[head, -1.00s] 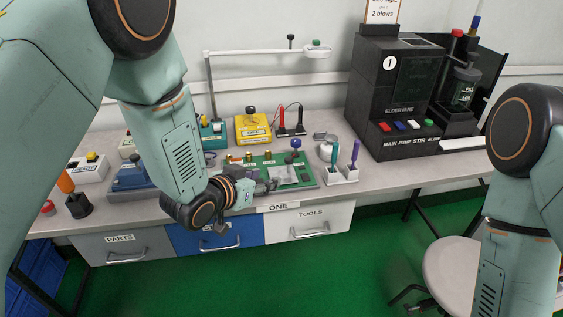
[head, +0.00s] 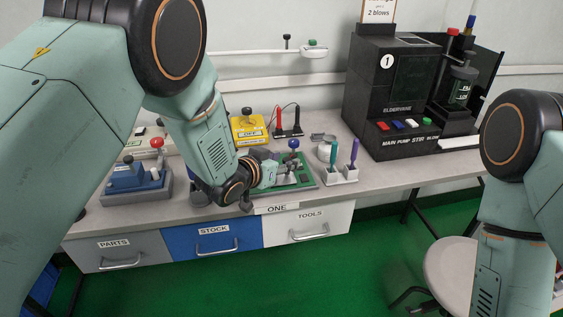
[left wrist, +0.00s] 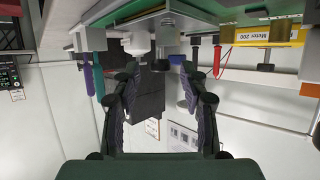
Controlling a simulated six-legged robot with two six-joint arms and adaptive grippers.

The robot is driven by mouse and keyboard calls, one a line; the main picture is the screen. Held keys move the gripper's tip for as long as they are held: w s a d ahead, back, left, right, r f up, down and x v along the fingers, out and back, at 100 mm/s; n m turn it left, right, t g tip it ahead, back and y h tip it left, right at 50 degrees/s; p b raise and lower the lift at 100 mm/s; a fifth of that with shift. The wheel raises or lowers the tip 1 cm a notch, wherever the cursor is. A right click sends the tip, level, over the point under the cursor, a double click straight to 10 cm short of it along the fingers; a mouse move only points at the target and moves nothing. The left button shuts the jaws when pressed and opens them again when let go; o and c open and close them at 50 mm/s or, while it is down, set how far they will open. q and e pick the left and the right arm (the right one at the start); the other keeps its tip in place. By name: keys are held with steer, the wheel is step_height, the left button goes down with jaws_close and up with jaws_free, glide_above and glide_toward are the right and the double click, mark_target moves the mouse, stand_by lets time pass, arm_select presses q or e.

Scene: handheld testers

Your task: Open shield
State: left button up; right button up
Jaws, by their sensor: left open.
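The green board (head: 308,181) lies on the bench near its front edge, with a blue ball-topped knob (head: 293,144) rising at its back. My left gripper (head: 284,180) is low over the front of the board and covers much of it. In the left wrist view the left gripper (left wrist: 158,82) is open, its two fingers apart. The bench appears at the top of that view, with the board's edge (left wrist: 195,16) above the fingers and the blue knob (left wrist: 177,60) near the right fingertip. I cannot make out the shield clearly. My right gripper is out of view.
A yellow meter (head: 247,130) and red and black probes (head: 287,122) stand behind the board. A holder (head: 341,176) with teal and purple tools is to its right. A blue device (head: 135,181) sits at left, and a black machine (head: 390,95) at back right.

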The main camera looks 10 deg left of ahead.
arm_select(q)
steer(key=shift+c, duration=0.4)
jaws_close()
stand_by(0.4)
